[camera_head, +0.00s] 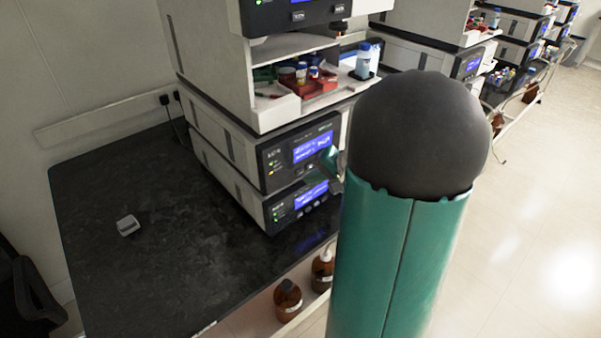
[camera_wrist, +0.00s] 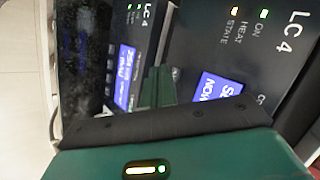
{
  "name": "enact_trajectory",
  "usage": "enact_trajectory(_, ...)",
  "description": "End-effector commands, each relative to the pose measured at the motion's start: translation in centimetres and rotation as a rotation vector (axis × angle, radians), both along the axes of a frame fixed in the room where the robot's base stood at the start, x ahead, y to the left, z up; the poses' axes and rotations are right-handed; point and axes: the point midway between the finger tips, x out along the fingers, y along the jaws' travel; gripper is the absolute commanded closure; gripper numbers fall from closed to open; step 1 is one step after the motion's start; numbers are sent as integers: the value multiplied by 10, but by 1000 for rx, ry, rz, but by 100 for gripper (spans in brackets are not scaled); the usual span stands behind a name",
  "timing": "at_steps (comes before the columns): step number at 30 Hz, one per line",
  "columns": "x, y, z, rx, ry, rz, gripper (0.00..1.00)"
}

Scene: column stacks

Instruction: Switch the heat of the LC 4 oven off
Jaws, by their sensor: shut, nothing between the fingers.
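The LC 4 oven (camera_head: 291,152) is a white unit with a black front panel and a lit blue screen, in the stack on the bench. In the wrist view its panel (camera_wrist: 272,62) appears sideways, with "LC 4", "ON", "HEAT" and "STATE" lettering. A green light (camera_wrist: 264,13) is lit by ON, and a pale orange light (camera_wrist: 235,12) by the HEAT and STATE words. Part of the blue screen (camera_wrist: 215,90) shows; the controls beyond it are hidden. My gripper (camera_head: 333,163) is shut and empty in front of the panel; its green fingers also show in the wrist view (camera_wrist: 158,84).
Another unit (camera_head: 300,203) with a blue screen sits directly below the oven. A shelf with vials and a red tray (camera_head: 310,82) is above it. Brown bottles (camera_head: 288,300) stand below the bench's front edge. The black bench (camera_head: 130,270) is mostly clear, except for a small grey object (camera_head: 128,225).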

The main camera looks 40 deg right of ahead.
Motion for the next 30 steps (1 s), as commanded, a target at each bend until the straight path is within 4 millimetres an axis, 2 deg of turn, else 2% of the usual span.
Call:
enact_trajectory(17,-47,-2,0,0,0,-1,100)
enact_trajectory(30,-49,-1,0,0,0,0,100)
